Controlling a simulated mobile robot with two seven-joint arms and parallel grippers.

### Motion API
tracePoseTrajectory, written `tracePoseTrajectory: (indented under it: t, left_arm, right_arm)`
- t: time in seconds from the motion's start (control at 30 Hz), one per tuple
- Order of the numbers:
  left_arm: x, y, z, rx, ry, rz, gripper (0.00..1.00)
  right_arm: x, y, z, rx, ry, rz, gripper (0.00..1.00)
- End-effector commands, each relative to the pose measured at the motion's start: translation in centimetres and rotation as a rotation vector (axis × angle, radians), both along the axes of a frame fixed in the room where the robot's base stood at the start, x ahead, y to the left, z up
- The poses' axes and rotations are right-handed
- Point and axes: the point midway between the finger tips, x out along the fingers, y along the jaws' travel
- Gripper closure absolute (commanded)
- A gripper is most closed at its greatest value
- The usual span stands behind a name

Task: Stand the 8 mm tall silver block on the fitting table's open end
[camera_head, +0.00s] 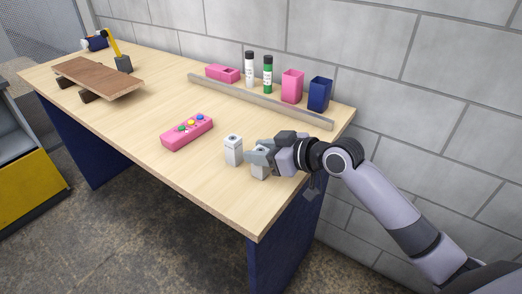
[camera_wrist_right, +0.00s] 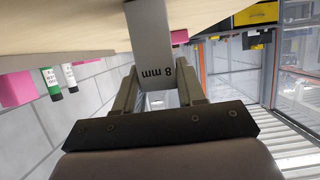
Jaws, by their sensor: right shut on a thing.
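My right gripper (camera_head: 258,158) reaches in from the right over the near right end of the fitting table (camera_head: 190,185), which has a pale wooden top. It is shut on a silver block (camera_head: 259,173), partly hidden by the fingers. In the right wrist view the block (camera_wrist_right: 148,35) sits between the fingers of the gripper (camera_wrist_right: 157,78) and its face reads "8 mm". The block looks about upright, at or close to the tabletop; I cannot tell whether it touches. My left gripper is not in view.
A second silver block (camera_head: 233,151) stands just left of the gripper. A pink box with coloured knobs (camera_head: 187,133) lies farther left. A long rail (camera_head: 255,100) runs in front of bottles and pink and blue cups (camera_head: 320,93). A brown board (camera_head: 97,76) rests at the far left.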

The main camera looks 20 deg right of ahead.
Motion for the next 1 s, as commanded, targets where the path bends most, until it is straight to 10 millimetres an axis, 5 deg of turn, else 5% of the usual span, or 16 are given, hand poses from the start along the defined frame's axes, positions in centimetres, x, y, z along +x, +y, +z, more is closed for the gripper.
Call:
tracePoseTrajectory:
  t: [0.07, 0.1, 0.17, 0.63, 1.0]
  left_arm:
    - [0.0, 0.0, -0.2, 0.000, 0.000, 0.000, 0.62]
    - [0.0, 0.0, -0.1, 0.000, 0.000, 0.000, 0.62]
    - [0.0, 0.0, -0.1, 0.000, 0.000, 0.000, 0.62]
    - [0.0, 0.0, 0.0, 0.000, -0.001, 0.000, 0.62]
    - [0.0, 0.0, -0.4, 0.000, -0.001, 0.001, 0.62]
  right_arm:
    - [0.0, 0.0, -0.2, 0.001, -0.002, -0.001, 0.99]
    - [0.0, 0.0, -0.3, 0.000, 0.000, 0.000, 0.54]
    - [0.0, 0.0, -0.3, -0.001, 0.001, 0.000, 0.35]
    - [-0.6, -0.7, 0.3, -0.002, 0.000, -0.002, 0.35]
    - [-5.6, -4.5, 2.8, -0.005, 0.000, -0.002, 0.35]
